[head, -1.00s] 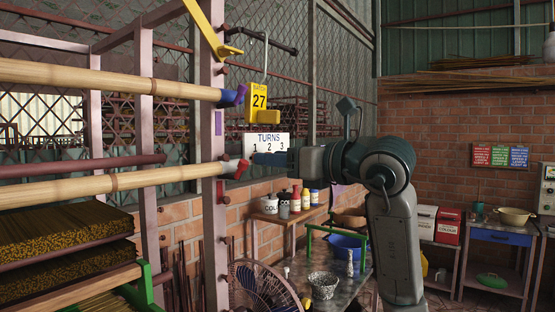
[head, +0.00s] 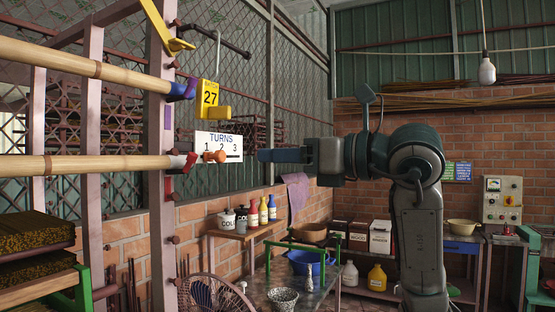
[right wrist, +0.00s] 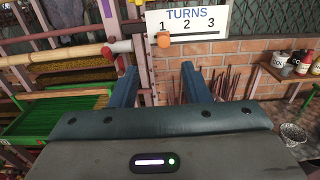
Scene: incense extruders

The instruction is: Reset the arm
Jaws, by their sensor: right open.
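The TURNS board (right wrist: 187,21) is above and beyond the fingers there, with an orange knob (right wrist: 163,39) under the number 1. The knob also shows in the head view (head: 216,156), apart from my fingertips. My left gripper is not in view.
Bamboo poles (head: 90,166) reach in from the left to a pink post (head: 155,170). A low table (head: 285,296) with a blue basin (head: 308,261) stands below. Open air surrounds the gripper.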

